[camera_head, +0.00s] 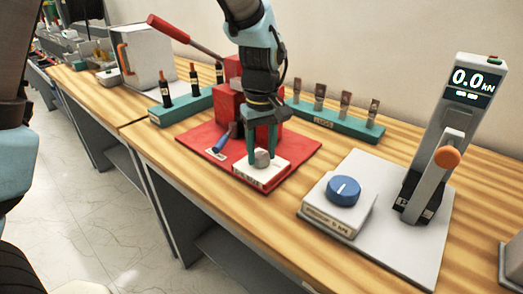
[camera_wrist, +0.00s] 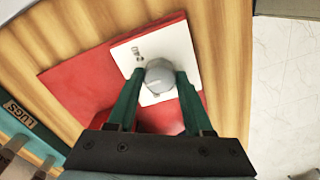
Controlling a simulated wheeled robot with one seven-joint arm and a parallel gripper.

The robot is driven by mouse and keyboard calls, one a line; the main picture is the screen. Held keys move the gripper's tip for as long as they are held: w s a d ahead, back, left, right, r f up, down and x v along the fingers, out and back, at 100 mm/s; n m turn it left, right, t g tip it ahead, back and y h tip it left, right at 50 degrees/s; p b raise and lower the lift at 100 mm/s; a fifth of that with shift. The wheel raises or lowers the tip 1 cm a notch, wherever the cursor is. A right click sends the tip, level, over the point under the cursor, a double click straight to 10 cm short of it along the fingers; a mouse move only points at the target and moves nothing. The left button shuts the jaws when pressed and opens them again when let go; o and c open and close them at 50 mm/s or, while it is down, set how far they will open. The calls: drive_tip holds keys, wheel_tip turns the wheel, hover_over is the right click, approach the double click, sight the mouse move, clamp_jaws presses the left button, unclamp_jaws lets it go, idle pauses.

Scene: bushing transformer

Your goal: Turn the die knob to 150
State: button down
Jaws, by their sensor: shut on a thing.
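The die knob (camera_head: 262,158) is a small grey round knob on a white labelled plate (camera_head: 272,176) at the front of the red base. In the wrist view the knob (camera_wrist: 159,75) sits between the fingers, with part of a printed marking (camera_wrist: 138,53) beside it; I cannot read a full number. My gripper (camera_head: 262,152) reaches down from above, its two green fingers shut on the knob; in the wrist view the gripper (camera_wrist: 157,82) holds it from both sides. Other markings around the knob are hidden or too small to read.
The red press (camera_head: 234,108) with a long red lever (camera_head: 180,33) stands close behind my gripper. A lug rack (camera_head: 338,122) is behind right. A blue dial (camera_head: 344,190) and a tester display (camera_head: 470,82) reading 0.0 kN stand to the right. A blue-handled tool (camera_head: 220,140) lies left.

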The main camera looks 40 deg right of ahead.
sight(261, 155)
drive_tip(key=shift+c, duration=1.5)
unclamp_jaws()
drive_tip(key=shift+r, duration=0.1)
wheel_tip(261, 155, up, 11)
drive_tip(key=b, duration=0.2)
drive_tip(key=shift+f, duration=0.2)
drive_tip(key=w+a+f+n, duration=0.1)
drive_tip(key=w+a+f, duration=0.2)
drive_tip(key=w+a, duration=0.55)
drive_tip(key=w+a+f, duration=0.2)
drive_tip(key=w+a, duration=0.3)
drive_tip(key=a, duration=0.7)
drive_tip(key=a+f, duration=0.2)
drive_tip(key=a, duration=0.8)
drive_tip(key=s+a+f+t, duration=0.1)
drive_tip(key=a+f, duration=0.2)
drive_tip(key=a, duration=0.7)
drive_tip(key=shift+s+n+t, duration=0.3)
drive_tip(key=shift+n, duration=0.1)
